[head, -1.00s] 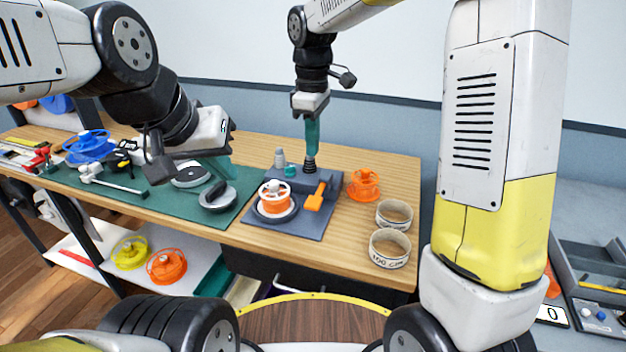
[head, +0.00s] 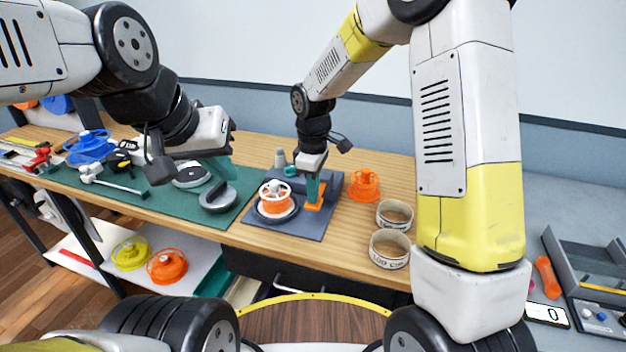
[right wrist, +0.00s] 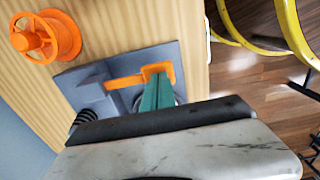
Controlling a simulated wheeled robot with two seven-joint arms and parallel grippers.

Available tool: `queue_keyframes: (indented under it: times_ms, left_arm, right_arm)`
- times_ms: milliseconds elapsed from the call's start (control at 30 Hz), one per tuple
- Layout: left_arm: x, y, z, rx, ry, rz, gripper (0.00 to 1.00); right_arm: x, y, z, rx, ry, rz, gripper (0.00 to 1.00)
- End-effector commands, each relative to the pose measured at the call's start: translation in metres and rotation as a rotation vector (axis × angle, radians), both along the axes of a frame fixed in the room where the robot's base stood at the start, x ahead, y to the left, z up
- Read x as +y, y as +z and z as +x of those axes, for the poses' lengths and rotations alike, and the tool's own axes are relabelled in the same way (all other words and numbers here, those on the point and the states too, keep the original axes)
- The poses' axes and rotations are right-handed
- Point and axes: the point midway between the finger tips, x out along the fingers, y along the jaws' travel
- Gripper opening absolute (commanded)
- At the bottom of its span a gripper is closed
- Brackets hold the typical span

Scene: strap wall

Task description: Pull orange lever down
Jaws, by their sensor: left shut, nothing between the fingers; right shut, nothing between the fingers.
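The orange lever (head: 321,190) is on the grey-blue fixture (head: 290,225) on the workbench. In the right wrist view it is an orange arm (right wrist: 124,82) with a wider end plate. My right gripper (head: 311,203) is shut and empty, pointing down at the lever's wide end and partly hiding it. In the right wrist view its teal fingertips (right wrist: 157,80) overlap that end plate; I cannot tell if they press on it. My left gripper (head: 228,174) is shut and empty, held over the green mat to the left.
A white-and-orange spool (head: 275,197) sits on the fixture left of the lever. An orange spool (head: 365,184) and two tape rolls (head: 390,248) stand to the right. The green mat (head: 130,202) holds tools and a dark round-based device (head: 217,198).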

Motion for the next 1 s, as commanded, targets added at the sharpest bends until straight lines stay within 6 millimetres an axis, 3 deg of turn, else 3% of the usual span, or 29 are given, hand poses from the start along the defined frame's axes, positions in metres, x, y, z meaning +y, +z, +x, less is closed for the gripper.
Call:
queue_keyframes:
  times_ms: [467,867,1000]
  left_arm:
    - [0.000,0.000,0.000,0.000,0.000,0.000,0.00]
    - [0.000,0.000,0.000,0.000,0.000,0.000,0.00]
    - [0.000,0.000,0.000,0.000,0.000,0.000,0.00]
  right_arm:
    - [0.001,-0.004,-0.002,-0.031,0.003,-0.012,0.00]
    - [0.003,-0.033,-0.009,-0.243,0.010,-0.082,0.00]
    - [0.002,-0.043,-0.007,-0.239,0.001,-0.079,0.00]
